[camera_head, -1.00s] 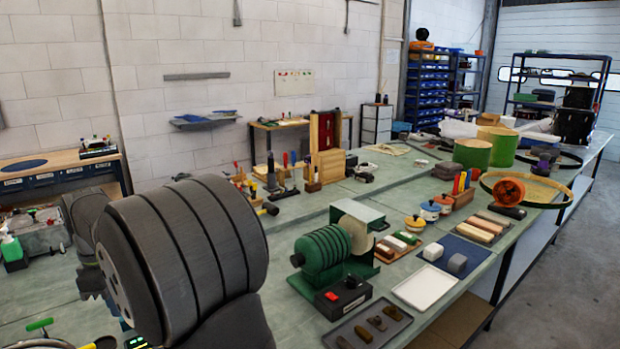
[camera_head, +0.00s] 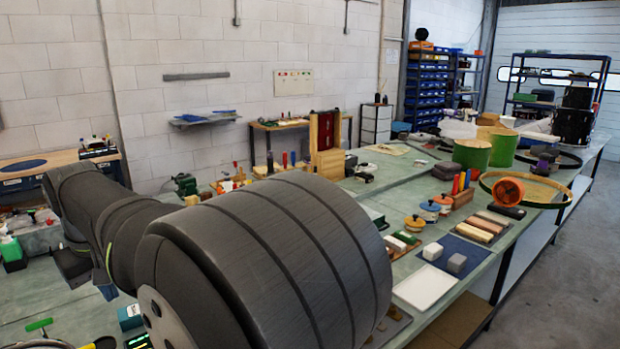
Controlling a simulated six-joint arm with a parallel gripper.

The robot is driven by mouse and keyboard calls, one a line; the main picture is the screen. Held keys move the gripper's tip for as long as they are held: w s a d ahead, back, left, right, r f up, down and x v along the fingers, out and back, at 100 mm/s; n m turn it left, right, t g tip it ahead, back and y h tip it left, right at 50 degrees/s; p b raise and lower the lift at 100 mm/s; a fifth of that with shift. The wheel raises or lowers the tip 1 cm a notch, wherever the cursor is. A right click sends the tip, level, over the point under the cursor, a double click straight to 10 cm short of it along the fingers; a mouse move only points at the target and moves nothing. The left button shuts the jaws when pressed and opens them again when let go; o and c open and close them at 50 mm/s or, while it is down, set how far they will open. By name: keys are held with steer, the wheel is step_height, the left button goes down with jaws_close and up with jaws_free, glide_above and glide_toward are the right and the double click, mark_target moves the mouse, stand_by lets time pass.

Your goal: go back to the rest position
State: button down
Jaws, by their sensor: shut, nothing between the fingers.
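My own arm fills the lower left and middle foreground of the head view, with a large dark ribbed joint closest to the camera. A thinner link runs from it to the upper left. I cannot make out my gripper's fingers in this view. The bench (camera_head: 400,178) runs behind the arm to the back right. My arm hides most of the green ribbed machine and part of the dark tray.
A white tray (camera_head: 425,288), a blue mat with blocks (camera_head: 457,263), small lidded pots (camera_head: 430,206) and an orange round device (camera_head: 508,191) stand right of my arm. Green drums (camera_head: 471,154) stand farther back. A green bottle (camera_head: 11,250) stands at left.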

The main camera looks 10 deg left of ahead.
steer(key=f+m, duration=0.3)
steer(key=shift+d+f+y, duration=0.25)
steer(key=shift+f+y, duration=0.05)
steer(key=shift+f, duration=0.1)
stand_by(0.4)
steer(key=c, duration=0.8)
jaws_free()
steer(key=o, duration=0.4)
steer(key=shift+s+a+r, duration=0.1)
steer(key=shift+a+r, duration=0.1)
steer(key=shift+a, duration=0.15)
steer(key=o, duration=0.4)
steer(key=s+a+r, duration=0.2)
steer(key=a+r, duration=0.2)
steer(key=a, duration=0.4)
steer(key=shift+r+t, duration=0.4)
steer(key=s+a+r+y, duration=0.1)
steer(key=s+a+r, duration=0.35)
steer(key=a, duration=0.25)
steer(key=w+x, duration=0.1)
steer(key=x, duration=0.8)
steer(key=shift+w+a+f+t, duration=0.15)
steer(key=shift+a+f+t, duration=0.05)
steer(key=shift+a+t, duration=0.1)
